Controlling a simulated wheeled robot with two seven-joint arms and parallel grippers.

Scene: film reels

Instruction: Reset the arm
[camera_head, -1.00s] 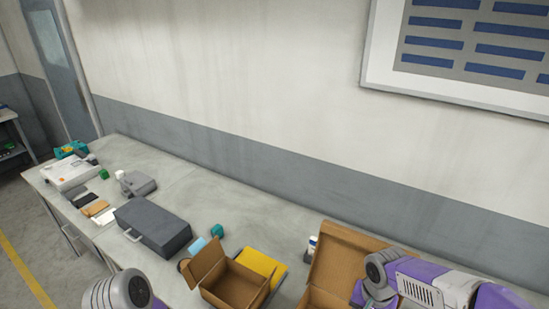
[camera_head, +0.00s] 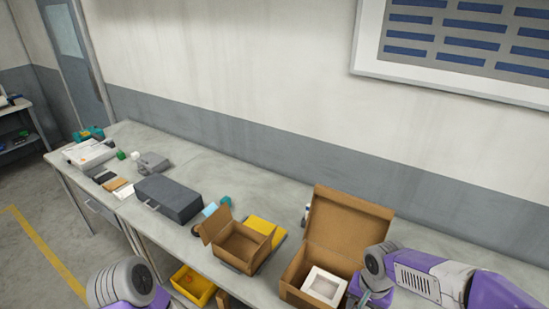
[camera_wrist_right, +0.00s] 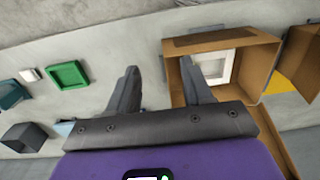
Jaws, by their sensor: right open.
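My right arm comes in from the right in the head view, its wrist over the right edge of the open large cardboard box (camera_head: 332,247). My right gripper (camera_wrist_right: 160,88) is open and empty in the right wrist view, its fingers apart. The box also shows there (camera_wrist_right: 182,62), beside and partly behind one finger. A white square frame-like item (camera_head: 323,286) lies inside the box and also shows in the right wrist view (camera_wrist_right: 216,66). My left arm shows at the lower left of the head view. Its gripper is out of view.
A small open cardboard box (camera_head: 240,246), a yellow item (camera_head: 263,230) and a dark grey case (camera_head: 169,199) lie on the grey table (camera_head: 210,169). A yellow bin (camera_head: 193,285) is below its front edge. A green tray (camera_wrist_right: 67,75) shows in the right wrist view.

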